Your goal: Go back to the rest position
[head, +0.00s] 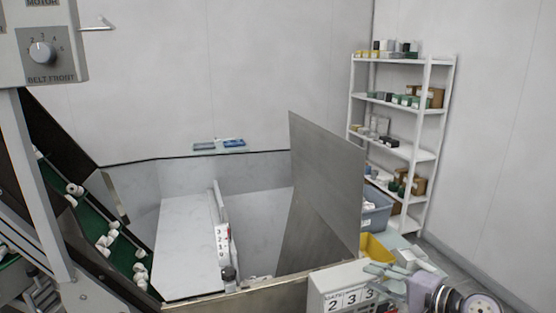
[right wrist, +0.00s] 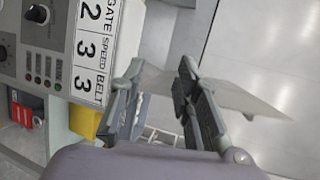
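My right gripper (head: 404,264) is at the lower right of the head view, beside the right end of a grey control box (head: 335,284) with number plates. In the right wrist view the two dark ribbed fingers of my right gripper (right wrist: 160,100) stand apart, with nothing held between them. The control box (right wrist: 50,40) shows at the upper left there, beside the fingers. My left gripper is not in view.
A yellow bin (head: 374,248) and a blue-grey bin (head: 374,210) stand behind my right gripper. A metal panel (head: 325,180) rises left of them. A white shelf (head: 410,150) stands at the back right. A green belt (head: 85,212) with white caps runs at left.

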